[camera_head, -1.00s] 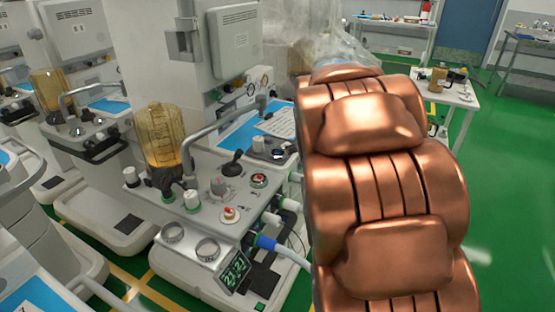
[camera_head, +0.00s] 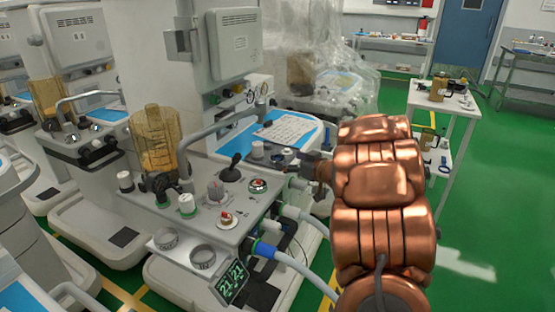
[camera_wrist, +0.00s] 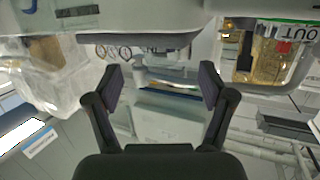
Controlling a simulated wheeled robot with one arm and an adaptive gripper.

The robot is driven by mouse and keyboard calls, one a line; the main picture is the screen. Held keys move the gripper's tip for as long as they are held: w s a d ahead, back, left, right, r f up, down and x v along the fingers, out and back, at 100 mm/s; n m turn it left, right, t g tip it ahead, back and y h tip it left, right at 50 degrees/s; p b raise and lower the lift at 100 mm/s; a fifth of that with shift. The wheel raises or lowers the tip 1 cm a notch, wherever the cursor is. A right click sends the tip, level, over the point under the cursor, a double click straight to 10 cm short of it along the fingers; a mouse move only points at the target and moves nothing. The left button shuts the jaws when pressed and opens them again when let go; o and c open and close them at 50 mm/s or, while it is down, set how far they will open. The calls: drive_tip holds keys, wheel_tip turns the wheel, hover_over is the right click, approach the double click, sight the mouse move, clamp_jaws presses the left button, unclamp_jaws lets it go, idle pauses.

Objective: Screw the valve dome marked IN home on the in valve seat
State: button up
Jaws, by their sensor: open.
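My gripper (camera_head: 312,166) is at the right edge of the near cart's deck in the head view, partly hidden by my copper arm. In the wrist view my gripper (camera_wrist: 160,85) is open, with nothing between its two dark pads. I cannot make out a dome marked IN or tell which fitting is the in valve seat. An upside-down OUT label (camera_wrist: 300,33) shows at the wrist view's upper right, by an amber container (camera_wrist: 265,60).
Two metal rings (camera_head: 202,257) sit on the deck's front ledge. A blue-ended hose (camera_head: 264,250) runs off the cart's front right. A white side table (camera_head: 446,103) holds amber and small dark items. A plastic-draped cart (camera_head: 335,75) stands behind. Green floor is open at right.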

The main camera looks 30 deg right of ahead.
sight(283, 158)
drive_tip(key=shift+x, duration=3.05)
drive_tip(key=shift+a+r, duration=0.1)
drive_tip(key=shift+a, duration=0.05)
drive_tip(key=shift+c, duration=0.2)
drive_tip(key=c, duration=1.1)
drive_tip(key=shift+r, duration=0.1)
